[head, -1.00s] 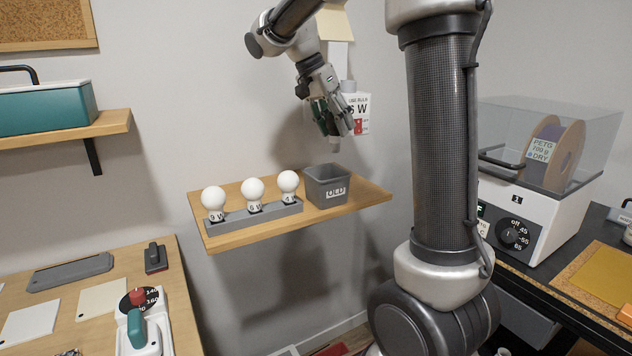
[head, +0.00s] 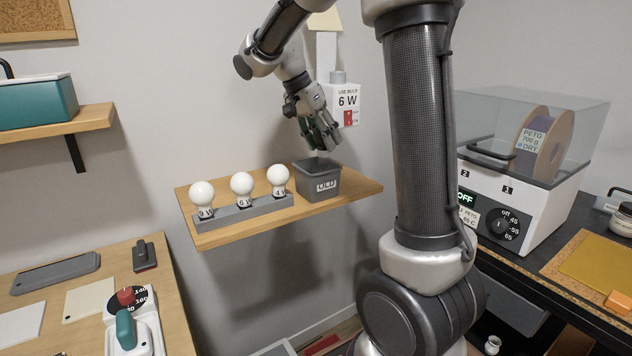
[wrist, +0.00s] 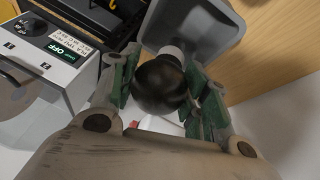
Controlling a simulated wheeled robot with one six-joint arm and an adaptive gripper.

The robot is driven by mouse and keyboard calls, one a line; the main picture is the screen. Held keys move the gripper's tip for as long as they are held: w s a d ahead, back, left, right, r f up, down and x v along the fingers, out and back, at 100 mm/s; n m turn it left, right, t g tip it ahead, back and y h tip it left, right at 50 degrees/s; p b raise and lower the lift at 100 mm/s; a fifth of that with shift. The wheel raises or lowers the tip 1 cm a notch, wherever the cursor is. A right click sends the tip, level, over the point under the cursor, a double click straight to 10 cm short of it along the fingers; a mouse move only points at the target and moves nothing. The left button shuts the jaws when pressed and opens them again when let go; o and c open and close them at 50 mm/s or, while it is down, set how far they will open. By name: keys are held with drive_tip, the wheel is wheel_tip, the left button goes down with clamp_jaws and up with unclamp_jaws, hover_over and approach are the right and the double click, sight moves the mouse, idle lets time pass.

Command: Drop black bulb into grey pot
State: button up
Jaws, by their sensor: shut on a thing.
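My gripper (head: 320,136) is shut on the black bulb, which shows between the green finger pads in the wrist view (wrist: 160,84). In the head view the fingers mostly hide the bulb; its light base points down. The grey pot (head: 318,184), labelled OLD, stands on the wooden shelf, right of the row of white bulbs. My gripper is just above the pot's opening. In the wrist view the pot's rim (wrist: 226,22) lies beyond the bulb, with the bulb's base over the pot's opening.
Three white bulbs stand in a grey holder (head: 244,214) on the shelf (head: 350,190), left of the pot. A wall box (head: 345,100) reading "USE BULB 6 W" with a red switch is behind my gripper. A dryer with a spool (head: 545,145) stands right.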

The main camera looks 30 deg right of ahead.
drive_tip(key=o, duration=1)
drive_tip(key=shift+r, duration=0.1)
drive_tip(key=v, duration=1.2)
